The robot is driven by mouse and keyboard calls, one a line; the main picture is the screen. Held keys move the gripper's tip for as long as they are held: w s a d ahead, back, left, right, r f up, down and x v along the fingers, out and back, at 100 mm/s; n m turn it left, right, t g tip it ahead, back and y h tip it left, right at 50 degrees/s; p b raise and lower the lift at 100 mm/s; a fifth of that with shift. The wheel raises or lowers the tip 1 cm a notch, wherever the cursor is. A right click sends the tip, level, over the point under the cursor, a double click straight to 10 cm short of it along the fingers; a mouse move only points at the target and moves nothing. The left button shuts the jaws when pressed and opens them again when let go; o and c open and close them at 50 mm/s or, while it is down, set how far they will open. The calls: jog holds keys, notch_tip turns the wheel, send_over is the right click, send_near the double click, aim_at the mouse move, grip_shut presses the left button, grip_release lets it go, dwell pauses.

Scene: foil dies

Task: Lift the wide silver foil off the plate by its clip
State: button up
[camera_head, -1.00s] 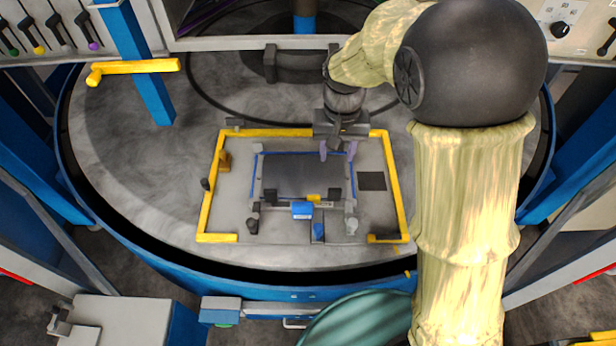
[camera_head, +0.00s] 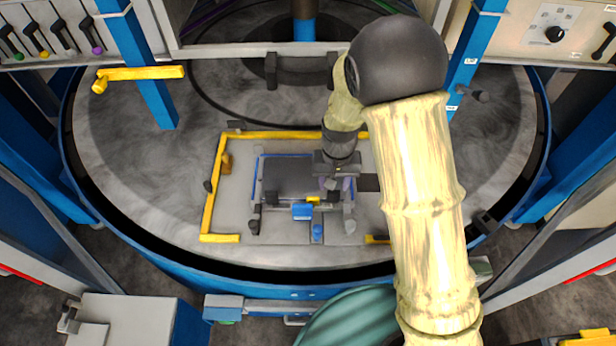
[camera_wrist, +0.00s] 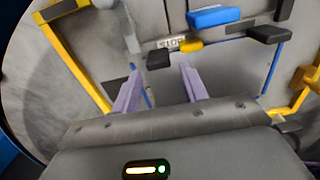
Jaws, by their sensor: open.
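A dark grey, wide rectangular sheet (camera_head: 285,178), which looks like the foil on its plate, lies inside a thin blue-edged frame. At its front edge are a small yellow tab (camera_head: 313,199) and a blue block (camera_head: 302,211); I cannot tell which part is the clip. The yellow tab (camera_wrist: 190,46) and blue block (camera_wrist: 218,15) also show in the wrist view, beyond my fingers. My gripper (camera_head: 338,184) is over the right side of the sheet, its purple fingers apart with nothing between them (camera_wrist: 160,82). My wrist hides part of the sheet's right side.
A yellow rail (camera_head: 210,190) borders the pale base plate on the round grey table (camera_head: 120,190). Dark knobs (camera_head: 254,226) stand at the frame's front corners. A blue post (camera_head: 150,85) with a yellow arm stands at the back left. The table's left side is clear.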

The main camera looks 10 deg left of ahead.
aim_at(334, 193)
jog(key=shift+f, duration=0.7)
jog(key=shift+d+f+p, duration=0.1)
jog(key=shift+f+p, duration=0.35)
jog(key=shift+p, duration=0.15)
jog(key=shift+f+p, duration=1)
jog(key=shift+f, duration=1.15)
jog(key=c, duration=0.9)
